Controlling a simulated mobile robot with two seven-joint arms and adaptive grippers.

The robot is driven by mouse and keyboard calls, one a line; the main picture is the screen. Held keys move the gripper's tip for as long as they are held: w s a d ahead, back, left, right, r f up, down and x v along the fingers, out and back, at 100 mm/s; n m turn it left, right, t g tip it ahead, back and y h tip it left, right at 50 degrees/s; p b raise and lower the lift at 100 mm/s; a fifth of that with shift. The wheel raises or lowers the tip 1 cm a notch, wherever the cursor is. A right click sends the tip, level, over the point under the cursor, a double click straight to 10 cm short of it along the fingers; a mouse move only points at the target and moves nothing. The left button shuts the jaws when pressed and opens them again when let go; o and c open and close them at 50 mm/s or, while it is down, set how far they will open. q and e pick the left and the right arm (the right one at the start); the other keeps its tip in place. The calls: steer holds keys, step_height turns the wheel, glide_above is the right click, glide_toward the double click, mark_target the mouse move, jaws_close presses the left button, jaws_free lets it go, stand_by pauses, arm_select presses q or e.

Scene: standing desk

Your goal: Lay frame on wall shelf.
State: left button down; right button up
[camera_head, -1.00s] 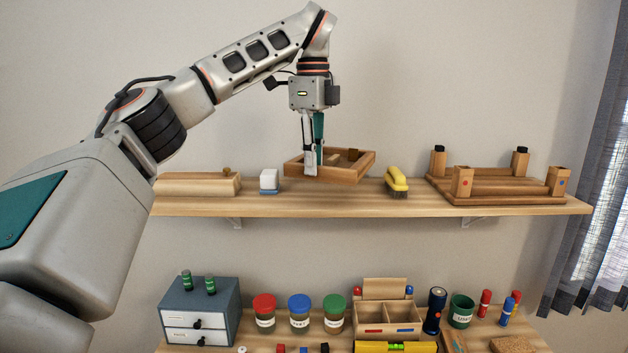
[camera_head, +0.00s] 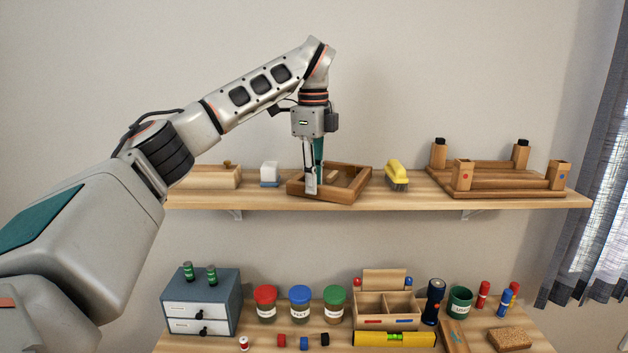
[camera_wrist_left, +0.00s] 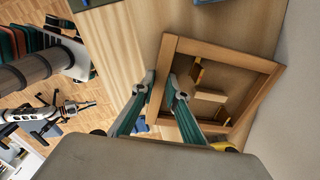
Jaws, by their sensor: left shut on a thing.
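The wooden frame (camera_head: 350,192) is a shallow open rectangle with small wooden pieces showing inside it. It is at the wall shelf (camera_head: 410,201), between a white block and a yellow brush, turned slightly to the shelf's edge. My left gripper (camera_head: 311,186) points down and is shut on the frame's near-left wall. In the left wrist view its fingers (camera_wrist_left: 162,88) straddle that wall, and the frame (camera_wrist_left: 223,51) is over the shelf (camera_wrist_left: 125,55). I cannot tell whether its underside fully touches the shelf. My right gripper does not show clearly.
On the shelf are a wooden box (camera_head: 207,178), the white block (camera_head: 269,172), the brush (camera_head: 396,175) and a wooden rack with posts (camera_head: 500,181). Below, the desk holds a drawer unit (camera_head: 200,301), jars and an organizer (camera_head: 387,307). The wall is close behind.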

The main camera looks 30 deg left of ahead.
arm_select(q)
steer(key=c, duration=2)
jaws_free()
steer(key=r, duration=1.2)
steer(key=shift+s+d, duration=0.1)
steer(key=shift+s, duration=0.1)
